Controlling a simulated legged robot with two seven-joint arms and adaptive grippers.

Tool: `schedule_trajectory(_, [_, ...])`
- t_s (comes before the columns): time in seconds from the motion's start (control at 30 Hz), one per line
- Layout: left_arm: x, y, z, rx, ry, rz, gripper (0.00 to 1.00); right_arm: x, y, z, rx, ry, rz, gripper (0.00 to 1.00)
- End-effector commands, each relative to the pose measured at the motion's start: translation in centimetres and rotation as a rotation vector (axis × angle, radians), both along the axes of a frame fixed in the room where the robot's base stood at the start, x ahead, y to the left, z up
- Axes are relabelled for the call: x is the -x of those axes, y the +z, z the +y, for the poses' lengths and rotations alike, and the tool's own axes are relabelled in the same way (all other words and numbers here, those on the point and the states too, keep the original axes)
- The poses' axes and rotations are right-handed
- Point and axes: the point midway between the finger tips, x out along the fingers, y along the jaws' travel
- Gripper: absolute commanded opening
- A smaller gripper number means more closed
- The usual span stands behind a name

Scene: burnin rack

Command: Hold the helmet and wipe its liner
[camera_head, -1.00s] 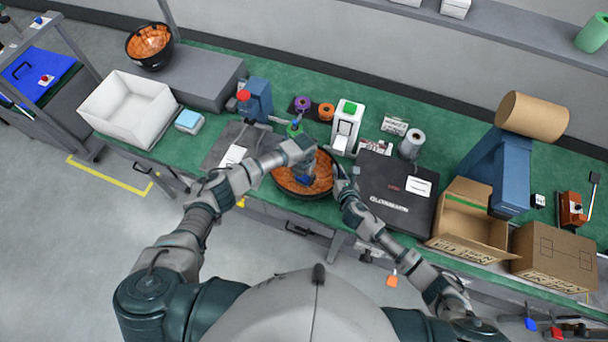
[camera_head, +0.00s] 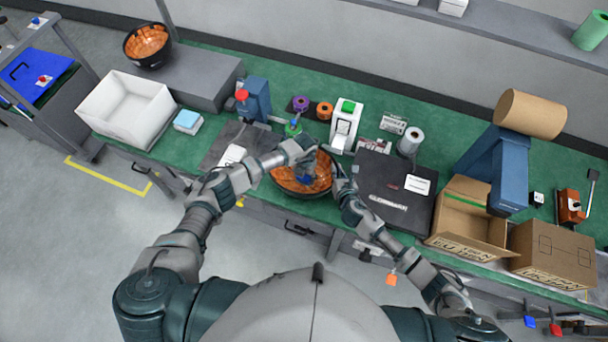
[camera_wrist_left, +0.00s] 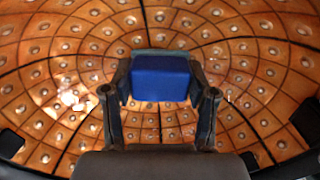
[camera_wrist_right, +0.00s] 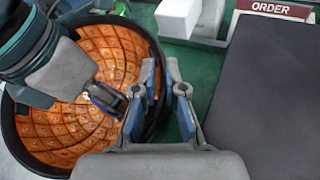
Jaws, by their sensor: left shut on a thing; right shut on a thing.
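The helmet (camera_head: 287,187) lies on the bench front, open side up, a black shell with an orange studded liner (camera_wrist_left: 60,40). The right wrist view shows its liner (camera_wrist_right: 60,125) and black rim. My left gripper (camera_wrist_left: 160,90) is shut on a blue block-shaped pad (camera_wrist_left: 160,78) with a teal edge, inside the helmet. The pad also shows in the head view (camera_head: 305,180); whether it touches the liner I cannot tell. My right gripper (camera_wrist_right: 166,95) is shut on the helmet's right rim. Its fingers hide part of that rim.
A black case (camera_head: 385,190) lies close to the right of the helmet. A dark mat (camera_head: 225,145) lies to the left. A second orange-lined helmet (camera_head: 148,45) sits on a grey box at the back left. An open carton (camera_head: 470,225) stands farther right.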

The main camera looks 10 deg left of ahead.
Motion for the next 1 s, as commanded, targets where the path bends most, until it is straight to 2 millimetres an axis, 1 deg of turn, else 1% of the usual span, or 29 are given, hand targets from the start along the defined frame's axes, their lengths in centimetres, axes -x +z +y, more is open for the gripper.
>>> schedule_trajectory(0.13, [-0.1,-0.2,1.1,-0.003,0.002,0.001,0.3,-0.1,0.1,0.0,-0.003,0.0,-0.001,0.0])
schedule_trajectory(0.3, [-0.2,-0.2,1.8,-0.004,0.001,0.002,0.3,-0.1,0.1,0.0,-0.002,-0.001,-0.001,0.0])
schedule_trajectory(0.47, [-0.2,-0.2,1.4,-0.003,0.0,0.003,0.3,-0.1,0.1,0.0,-0.002,-0.001,-0.001,0.0])
schedule_trajectory(0.77, [0.1,0.0,-0.2,-0.002,0.0,0.003,0.3,-0.1,0.1,0.0,-0.003,0.0,-0.001,0.0])
schedule_trajectory(0.87, [0.1,0.0,-0.2,-0.002,0.001,0.003,0.3,-0.1,0.1,0.0,-0.003,0.0,-0.001,0.0])
schedule_trajectory(1.0, [0.0,-0.1,0.4,-0.003,0.002,0.002,0.3,-0.1,0.1,0.0,-0.001,-0.001,-0.002,0.0])
